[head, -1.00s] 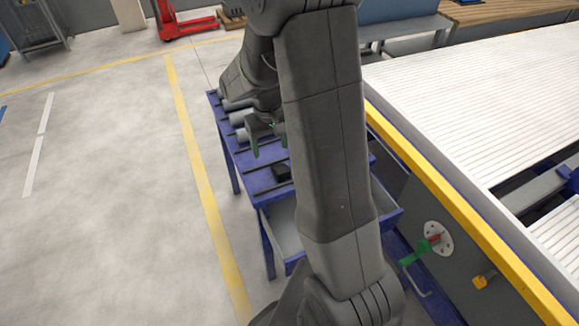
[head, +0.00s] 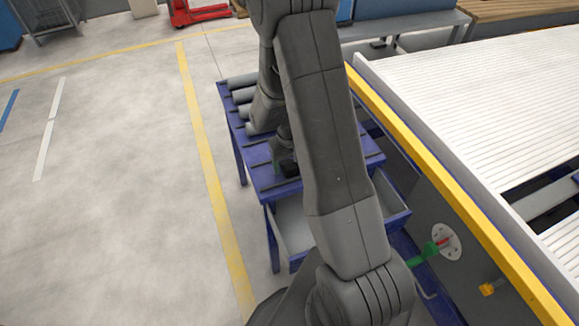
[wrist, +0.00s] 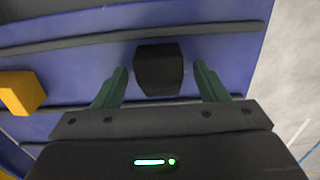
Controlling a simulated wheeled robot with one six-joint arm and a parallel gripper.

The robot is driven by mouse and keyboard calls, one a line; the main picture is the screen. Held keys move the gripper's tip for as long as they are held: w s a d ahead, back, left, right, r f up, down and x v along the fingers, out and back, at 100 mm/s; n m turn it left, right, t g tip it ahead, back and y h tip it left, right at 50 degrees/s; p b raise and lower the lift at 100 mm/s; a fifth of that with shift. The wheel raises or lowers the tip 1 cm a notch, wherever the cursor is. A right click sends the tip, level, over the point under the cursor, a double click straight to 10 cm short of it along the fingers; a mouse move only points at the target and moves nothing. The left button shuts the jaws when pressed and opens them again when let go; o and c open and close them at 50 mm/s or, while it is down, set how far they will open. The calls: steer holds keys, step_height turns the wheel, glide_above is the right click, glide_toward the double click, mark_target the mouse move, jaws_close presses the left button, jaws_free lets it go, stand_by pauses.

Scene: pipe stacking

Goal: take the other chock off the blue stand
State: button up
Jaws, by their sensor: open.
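The blue stand (head: 262,181) is a table with dark rails across its top. A black chock (wrist: 158,72) sits on it beside a rail, and it also shows in the head view (head: 288,168), partly covered. My gripper (wrist: 160,80) is open, with one green finger on each side of the black chock. I see space between each finger and the chock, and the chock is not gripped. A yellow block (wrist: 22,92) lies on the stand to the left in the wrist view. My arm hides that part of the stand in the head view.
Several grey pipes (head: 241,96) lie on the stand's far end. The roller conveyor (head: 450,85) with a yellow edge stands close on the right. The floor to the left is clear.

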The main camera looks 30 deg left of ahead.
steer(key=shift+f, duration=0.25)
steer(key=c, duration=1.1)
steer(key=shift+r, duration=0.15)
